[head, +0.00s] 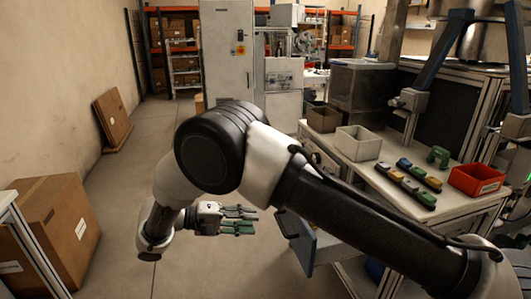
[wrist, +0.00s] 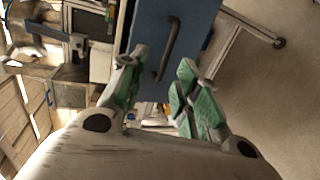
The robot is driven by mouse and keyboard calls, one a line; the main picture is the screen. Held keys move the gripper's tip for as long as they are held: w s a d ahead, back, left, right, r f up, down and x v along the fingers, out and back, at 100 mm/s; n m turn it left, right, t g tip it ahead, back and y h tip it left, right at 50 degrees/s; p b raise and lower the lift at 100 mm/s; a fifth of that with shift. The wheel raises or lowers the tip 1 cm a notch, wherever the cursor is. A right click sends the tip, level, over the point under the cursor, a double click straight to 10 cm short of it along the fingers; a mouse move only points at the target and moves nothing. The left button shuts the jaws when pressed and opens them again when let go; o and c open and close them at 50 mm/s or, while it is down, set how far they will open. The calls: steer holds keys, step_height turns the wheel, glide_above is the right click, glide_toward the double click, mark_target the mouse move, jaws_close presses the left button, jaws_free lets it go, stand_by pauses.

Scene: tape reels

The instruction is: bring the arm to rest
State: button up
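My gripper (head: 240,219) is in the middle of the head view, held out over the open floor to the left of the workbench. Its green-padded fingers point to the right in that view, toward a blue panel with a handle. In the wrist view my gripper (wrist: 155,90) has its two fingers apart with nothing between them. The blue panel (wrist: 165,45) shows beyond the fingertips; I see no contact with it. My arm is bent and crosses the head view from the lower right.
The workbench (head: 462,207) at the right carries a red bin (head: 475,180), a white bin (head: 358,143), a grey bin (head: 323,119) and several small coloured items. A large cardboard box (head: 55,235) stands at the left. A grey cabinet (head: 228,50) stands behind. The floor (head: 130,180) between is clear.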

steer(key=w+d+r+m+g+y, duration=0.1)
steer(key=w+d+r+g+y, duration=0.1)
steer(key=d+r, duration=0.55)
steer(key=w+d+r+g+y, duration=0.2)
steer(key=w+d+r+g, duration=0.1)
steer(key=d+r, duration=0.4)
steer(key=s+d+r+m+y, duration=0.1)
steer(key=s+d+r+y, duration=0.15)
steer(key=d, duration=0.45)
steer(key=s+d+r+y, duration=0.1)
steer(key=d+r+y, duration=0.1)
steer(key=d+r, duration=0.3)
steer(key=s+d+r+t+y, duration=0.1)
steer(key=s+d+t+y, duration=0.1)
steer(key=s+d, duration=0.7)
steer(key=s+d+r+m+t+y, duration=0.1)
steer(key=s+d+r+t+y, duration=0.1)
steer(key=s+d, duration=0.6)
steer(key=shift+s+d+t+y, duration=0.4)
steer(key=shift+s+t+y, duration=0.2)
steer(key=shift+s+y, duration=0.35)
steer(key=shift+d, duration=0.1)
